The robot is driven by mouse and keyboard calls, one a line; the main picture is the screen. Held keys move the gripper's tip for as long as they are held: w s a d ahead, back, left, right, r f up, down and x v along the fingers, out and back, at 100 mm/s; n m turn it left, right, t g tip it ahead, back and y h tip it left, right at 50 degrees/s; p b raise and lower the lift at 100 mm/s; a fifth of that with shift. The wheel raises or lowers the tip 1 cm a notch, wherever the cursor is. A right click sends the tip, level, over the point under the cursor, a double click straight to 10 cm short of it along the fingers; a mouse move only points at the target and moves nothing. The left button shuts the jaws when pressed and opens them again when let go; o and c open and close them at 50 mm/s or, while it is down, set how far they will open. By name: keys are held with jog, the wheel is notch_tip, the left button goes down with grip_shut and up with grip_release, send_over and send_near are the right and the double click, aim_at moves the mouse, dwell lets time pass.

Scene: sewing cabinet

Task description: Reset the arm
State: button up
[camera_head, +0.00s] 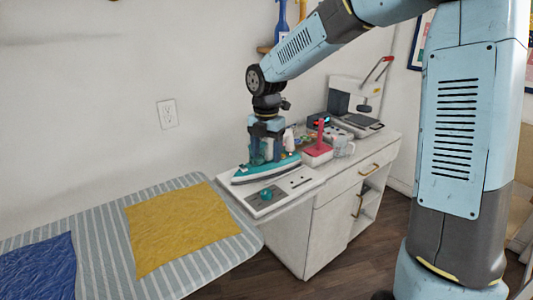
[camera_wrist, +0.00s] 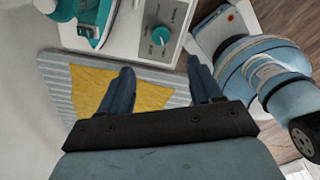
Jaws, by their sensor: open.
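My gripper (camera_head: 266,150) points down at the end of my raised arm, seen in front of or above the teal iron (camera_head: 262,170) in the head view. In the wrist view the two fingers of my gripper (camera_wrist: 164,78) are spread apart with nothing between them. Beyond them the yellow cloth (camera_wrist: 150,95) lies on the striped ironing board (camera_wrist: 56,85). The iron (camera_wrist: 88,12) shows at the top left of the wrist view. The exact gap between my fingertips and the iron cannot be told.
The iron rests on a white panel with a teal knob (camera_head: 266,193). Behind it, the white cabinet (camera_head: 350,205) bears small bottles, a red item (camera_head: 319,148) and a machine with a red lever (camera_head: 372,75). A blue cloth (camera_head: 40,268) lies on the board at left.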

jog(key=s+d+r+m+t, duration=0.2)
jog(key=s+d+r+m, duration=0.2)
jog(key=s+d+m, duration=0.2)
jog(key=s+d+r+m+t, duration=0.1)
jog(key=s+d+r+m, duration=0.3)
jog(key=s+m, duration=0.7)
jog(key=s+d+r+m+t, duration=0.2)
jog(key=s+d+r+m, duration=0.1)
jog(key=s+d+m, duration=0.6)
jog(key=shift+r+m+t, duration=0.3)
jog(key=shift+r+m, duration=0.1)
jog(key=shift+m, duration=1.3)
jog(key=shift+d, duration=0.1)
jog(key=shift+c, duration=0.2)
